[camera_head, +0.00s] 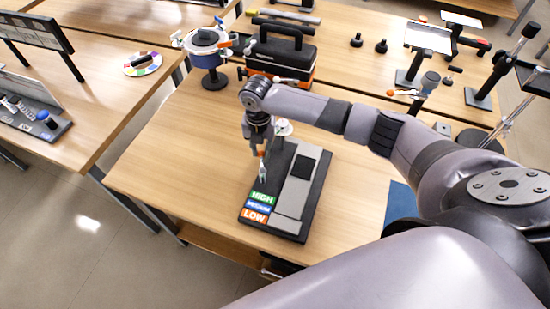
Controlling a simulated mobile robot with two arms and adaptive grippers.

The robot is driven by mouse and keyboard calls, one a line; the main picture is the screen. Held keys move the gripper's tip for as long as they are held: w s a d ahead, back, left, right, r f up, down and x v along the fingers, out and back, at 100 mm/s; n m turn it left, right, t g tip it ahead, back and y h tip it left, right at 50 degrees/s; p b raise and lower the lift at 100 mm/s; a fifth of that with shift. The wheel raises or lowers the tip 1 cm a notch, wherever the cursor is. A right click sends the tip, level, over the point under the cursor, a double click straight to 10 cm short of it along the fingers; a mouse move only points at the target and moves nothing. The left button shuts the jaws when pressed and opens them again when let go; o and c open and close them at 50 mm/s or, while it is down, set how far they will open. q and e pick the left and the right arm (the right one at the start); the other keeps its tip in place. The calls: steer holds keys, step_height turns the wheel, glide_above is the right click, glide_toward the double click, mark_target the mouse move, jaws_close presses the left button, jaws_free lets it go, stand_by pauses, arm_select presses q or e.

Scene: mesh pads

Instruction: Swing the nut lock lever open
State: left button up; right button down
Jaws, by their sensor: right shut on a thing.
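My right gripper (262,165) reaches down over the left side of a dark base unit (317,205) with a grey panel and HIGH, MEDIUM and LOW labels. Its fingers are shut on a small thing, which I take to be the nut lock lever. The fingers and wrist hide most of it, and its angle cannot be made out. A small orange part shows at the fingers. A small white round part (284,128) shows just behind the wrist. My left gripper is not in view.
A blue mat (399,208) lies to the right, under my arm. The wooden table (170,165) is clear left of the unit.

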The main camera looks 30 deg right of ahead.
steer(key=shift+w+a, duration=0.25)
steer(key=shift+a, duration=1)
steer(key=c, duration=2.4)
jaws_free()
steer(key=c, duration=1.2)
jaws_free()
steer(key=shift+a, duration=0.15)
step_height(320, 180, up, 12)
steer(key=shift+r, duration=0.1)
steer(key=shift+s, duration=0.1)
